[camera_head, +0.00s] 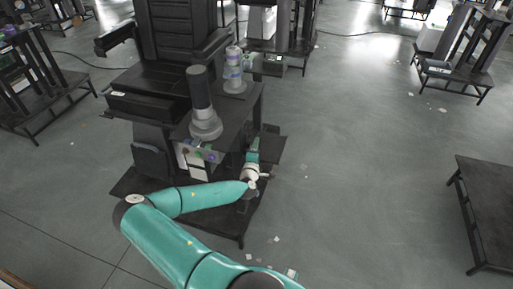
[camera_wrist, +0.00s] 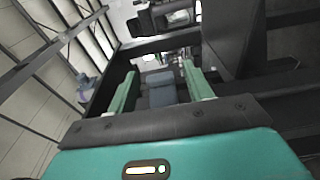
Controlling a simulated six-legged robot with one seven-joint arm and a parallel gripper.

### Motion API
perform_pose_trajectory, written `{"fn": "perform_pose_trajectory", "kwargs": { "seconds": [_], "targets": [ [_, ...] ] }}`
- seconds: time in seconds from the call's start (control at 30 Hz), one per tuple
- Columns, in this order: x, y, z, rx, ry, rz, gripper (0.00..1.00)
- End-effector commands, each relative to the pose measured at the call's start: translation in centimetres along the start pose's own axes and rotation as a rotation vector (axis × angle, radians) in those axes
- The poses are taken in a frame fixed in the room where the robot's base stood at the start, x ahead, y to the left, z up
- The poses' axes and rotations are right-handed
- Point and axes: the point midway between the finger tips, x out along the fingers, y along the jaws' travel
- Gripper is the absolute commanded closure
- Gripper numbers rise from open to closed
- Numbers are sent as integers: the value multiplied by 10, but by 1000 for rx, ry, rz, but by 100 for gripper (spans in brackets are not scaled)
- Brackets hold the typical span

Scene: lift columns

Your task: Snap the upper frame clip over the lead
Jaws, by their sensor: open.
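My gripper (camera_head: 254,150) is at the right side of the black frame (camera_head: 262,100), low beside its shelf. In the wrist view my gripper (camera_wrist: 160,70) shows two green fingers, apart. A grey-blue block (camera_wrist: 160,92) shows in the gap between them; I cannot tell whether it touches a finger. Small pale and dark parts lie just beyond the fingertips, too small to name. I cannot make out the upper frame clip or the lead for certain in either view.
A dark cylinder on a grey base (camera_head: 205,125) and a pale banded cylinder (camera_head: 234,70) stand on the frame. A control panel with coloured buttons (camera_head: 198,157) faces front. A low dark platform (camera_head: 488,205) stands at right. The floor between is mostly clear.

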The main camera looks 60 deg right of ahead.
Motion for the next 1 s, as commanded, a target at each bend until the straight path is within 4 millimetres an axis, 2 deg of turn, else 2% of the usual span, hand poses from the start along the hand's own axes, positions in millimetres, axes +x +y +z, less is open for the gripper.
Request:
{"fn": "perform_pose_trajectory", "kwargs": {
  "seconds": [0.13,0.37,0.47,0.6,0.63,0.83,1.0],
  "targets": [
    [9,0,0,0,-1,0,49],
    [10,0,0,0,-1,0,49],
    [10,0,0,0,-1,0,65],
    [10,0,0,0,-1,0,92],
    [10,0,0,0,-1,0,94],
    [11,0,0,-3,38,3,94],
    [15,0,-4,-3,158,2,94]
  ]
}}
